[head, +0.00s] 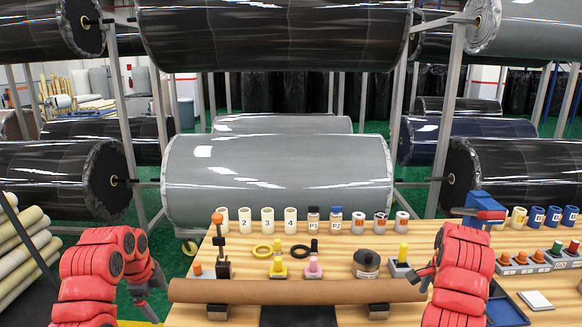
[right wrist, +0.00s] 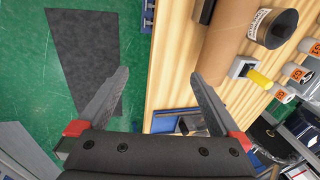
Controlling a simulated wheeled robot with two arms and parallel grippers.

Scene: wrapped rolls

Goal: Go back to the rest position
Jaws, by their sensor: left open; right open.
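My left gripper (head: 150,296) is open and empty at the table's left side in the head view. My right arm is bent over the table's right part, its gripper mostly hidden there. In the right wrist view my right gripper (right wrist: 160,76) is open, with nothing between its fingers. A long brown cardboard tube (head: 290,291) lies across the front of the wooden table (head: 350,255) on dark-topped supports. The tube (right wrist: 228,42) also shows beyond the right finger in the right wrist view, apart from it.
A blue vise-like tool (head: 480,208) is at right. Large wrapped rolls (head: 278,178) hang on racks behind. Green floor (right wrist: 60,135) is open beside the table.

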